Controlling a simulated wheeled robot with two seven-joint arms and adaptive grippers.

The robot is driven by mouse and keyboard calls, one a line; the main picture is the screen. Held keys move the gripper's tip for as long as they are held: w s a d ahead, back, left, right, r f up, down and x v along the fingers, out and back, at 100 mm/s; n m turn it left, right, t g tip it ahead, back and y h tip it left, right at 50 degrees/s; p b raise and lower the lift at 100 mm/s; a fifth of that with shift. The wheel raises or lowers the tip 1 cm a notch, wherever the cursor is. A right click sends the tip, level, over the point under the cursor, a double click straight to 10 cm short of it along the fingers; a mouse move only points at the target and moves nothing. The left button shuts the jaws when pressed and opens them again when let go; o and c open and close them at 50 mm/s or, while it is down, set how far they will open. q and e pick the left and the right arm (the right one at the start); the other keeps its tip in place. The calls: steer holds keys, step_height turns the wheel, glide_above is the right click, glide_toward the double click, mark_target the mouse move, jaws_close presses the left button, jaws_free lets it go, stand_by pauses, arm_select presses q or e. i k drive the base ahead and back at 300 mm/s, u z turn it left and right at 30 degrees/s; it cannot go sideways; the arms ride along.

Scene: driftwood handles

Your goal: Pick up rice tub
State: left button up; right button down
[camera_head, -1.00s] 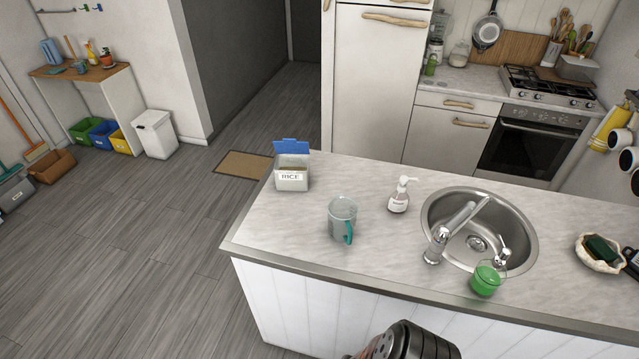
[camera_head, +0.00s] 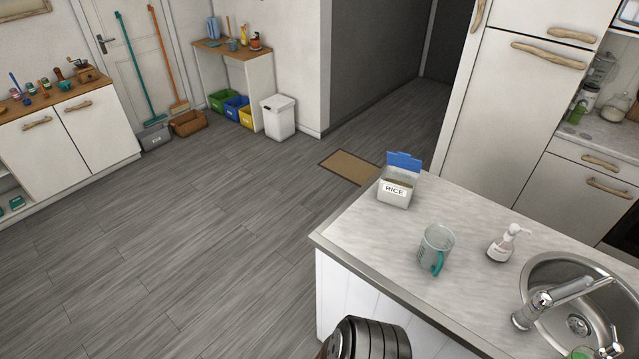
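The rice tub (camera_head: 396,190) is a white box with a "RICE" label on its front and a blue lid standing open at the back. It stands upright near the far left corner of the island counter (camera_head: 470,203). No gripper is in the head view, so I cannot see whether either is open or shut.
A measuring cup (camera_head: 435,250) with a teal handle, a soap dispenser (camera_head: 507,243) and a sink (camera_head: 580,300) with a tap share the counter. A doormat (camera_head: 348,167) lies behind it. The wooden floor (camera_head: 200,240) left of the counter is clear.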

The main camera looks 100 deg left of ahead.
mark_target(397, 186)
steer(key=u, duration=1.8)
